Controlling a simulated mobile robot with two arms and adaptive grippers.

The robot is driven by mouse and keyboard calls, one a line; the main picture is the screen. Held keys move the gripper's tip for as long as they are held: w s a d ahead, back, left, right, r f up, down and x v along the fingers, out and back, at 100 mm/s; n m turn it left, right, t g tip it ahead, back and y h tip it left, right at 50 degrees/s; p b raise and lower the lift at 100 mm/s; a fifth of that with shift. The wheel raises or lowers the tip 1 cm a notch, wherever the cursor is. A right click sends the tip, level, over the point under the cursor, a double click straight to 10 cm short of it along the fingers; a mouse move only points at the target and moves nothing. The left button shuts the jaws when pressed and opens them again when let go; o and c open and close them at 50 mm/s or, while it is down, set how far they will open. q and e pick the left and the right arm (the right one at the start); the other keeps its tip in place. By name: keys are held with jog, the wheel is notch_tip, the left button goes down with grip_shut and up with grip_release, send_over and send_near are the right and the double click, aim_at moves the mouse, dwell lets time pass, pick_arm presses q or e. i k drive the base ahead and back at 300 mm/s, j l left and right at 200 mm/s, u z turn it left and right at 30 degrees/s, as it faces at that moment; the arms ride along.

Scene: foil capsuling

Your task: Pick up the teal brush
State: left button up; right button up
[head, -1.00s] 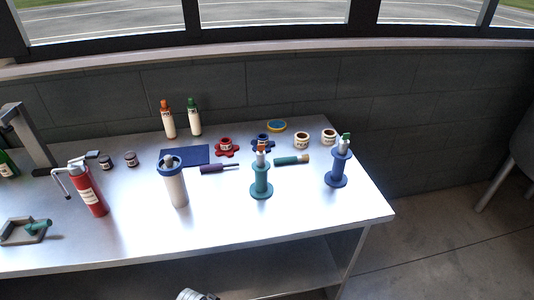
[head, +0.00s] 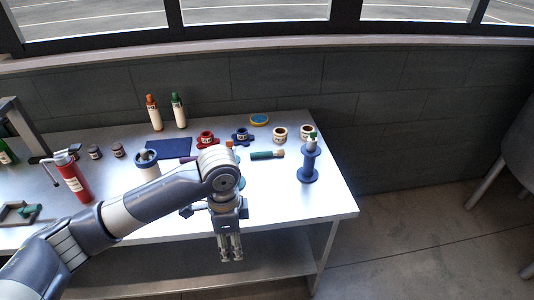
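The teal brush (head: 264,155), with a teal handle and a tan end on the right, lies on the metal table behind my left arm. It lies roughly sideways and nothing touches it. My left gripper (head: 231,257) hangs fingers down in front of the table's front edge, nearer to me than the brush. Its two fingers are apart with nothing between them. My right gripper is not in view.
A blue stand (head: 308,170) is right of the brush. Red (head: 206,138) and blue (head: 241,136) flanged holders and tape rolls (head: 280,133) sit behind it. Two bottles (head: 154,112) stand at the back. A red cylinder (head: 75,180) is at left. The table's front right is clear.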

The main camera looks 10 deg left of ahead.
aim_at(279, 152)
jog(key=i, duration=1.5)
